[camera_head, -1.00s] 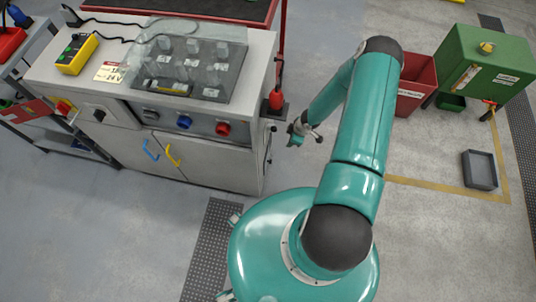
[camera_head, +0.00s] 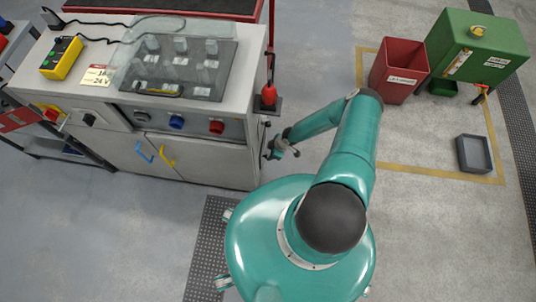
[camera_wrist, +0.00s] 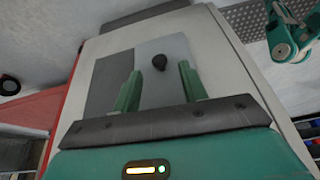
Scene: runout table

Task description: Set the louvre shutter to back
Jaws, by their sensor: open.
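My gripper (camera_head: 283,148) is beside the right side of the grey cabinet (camera_head: 205,160). In the wrist view its two green fingers (camera_wrist: 160,68) are open, with nothing between them. They face a flat two-tone plate on the cabinet's side, dark grey at left (camera_wrist: 108,80) and lighter grey at right (camera_wrist: 175,48). Contact cannot be told. This plate may be the louvre shutter; no slats or position labels are readable. In the head view that cabinet side is mostly hidden.
A red hand tool or nozzle (camera_head: 268,94) hangs at the cabinet's right edge, above my gripper. A red bin (camera_head: 397,72) and a green cabinet (camera_head: 478,50) stand at the back right. A grey tray (camera_head: 474,154) lies on the floor.

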